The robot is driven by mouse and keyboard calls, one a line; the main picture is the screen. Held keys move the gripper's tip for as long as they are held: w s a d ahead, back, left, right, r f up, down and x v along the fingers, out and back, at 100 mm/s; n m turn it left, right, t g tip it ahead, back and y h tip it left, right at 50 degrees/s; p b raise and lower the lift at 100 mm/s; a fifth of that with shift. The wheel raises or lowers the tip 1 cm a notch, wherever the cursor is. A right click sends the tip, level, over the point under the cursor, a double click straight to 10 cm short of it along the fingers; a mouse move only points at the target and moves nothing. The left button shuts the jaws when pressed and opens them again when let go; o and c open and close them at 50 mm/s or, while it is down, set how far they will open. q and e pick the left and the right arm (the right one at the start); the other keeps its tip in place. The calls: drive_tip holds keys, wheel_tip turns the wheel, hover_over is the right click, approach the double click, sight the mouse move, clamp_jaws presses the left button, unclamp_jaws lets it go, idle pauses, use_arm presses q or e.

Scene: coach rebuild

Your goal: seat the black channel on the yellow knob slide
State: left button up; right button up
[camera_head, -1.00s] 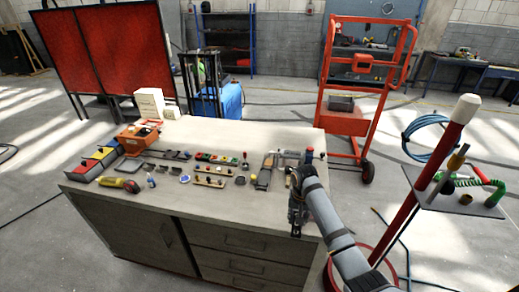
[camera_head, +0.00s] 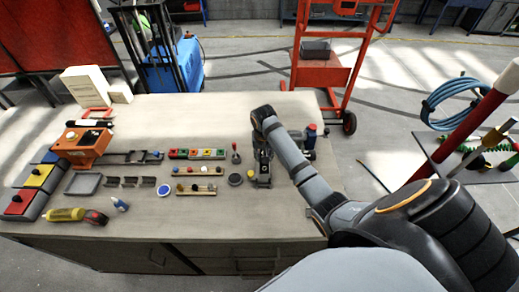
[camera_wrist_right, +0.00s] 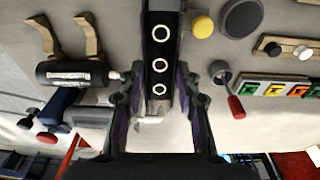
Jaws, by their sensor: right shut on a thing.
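The black channel (camera_wrist_right: 160,55), a long dark strip with several pale-ringed holes, lies between the fingers of my right gripper (camera_wrist_right: 160,105) in the right wrist view. The gripper is shut on it. In the head view my right gripper (camera_head: 263,158) is low over the right part of the bench, and the channel's near end (camera_head: 262,181) shows below it. The yellow knob (camera_wrist_right: 203,27) is close beside the channel; it also shows in the head view (camera_head: 250,173). The slide body is mostly hidden, and I cannot tell whether the channel touches it. My left gripper is out of view.
A lever with a red knob (camera_wrist_right: 235,106), a dark round disc (camera_wrist_right: 242,16) and a strip of coloured buttons (camera_head: 197,153) stand close by. A small vise (camera_wrist_right: 62,108) is on the other side. The bench's back (camera_head: 200,115) is clear.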

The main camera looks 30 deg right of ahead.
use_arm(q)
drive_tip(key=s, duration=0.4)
use_arm(e)
drive_tip(key=shift+s+f, duration=0.4)
drive_tip(key=shift+f, duration=0.3)
drive_tip(key=f, duration=0.1)
drive_tip(key=w+f, duration=0.2)
drive_tip(key=shift+f, duration=0.3)
drive_tip(key=shift+s, duration=0.2)
drive_tip(key=shift+s+r, duration=0.15)
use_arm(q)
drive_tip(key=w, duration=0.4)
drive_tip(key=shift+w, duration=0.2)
use_arm(e)
drive_tip(key=shift+f, duration=0.25)
drive_tip(key=shift+f, duration=0.55)
drive_tip(key=o, duration=1.2)
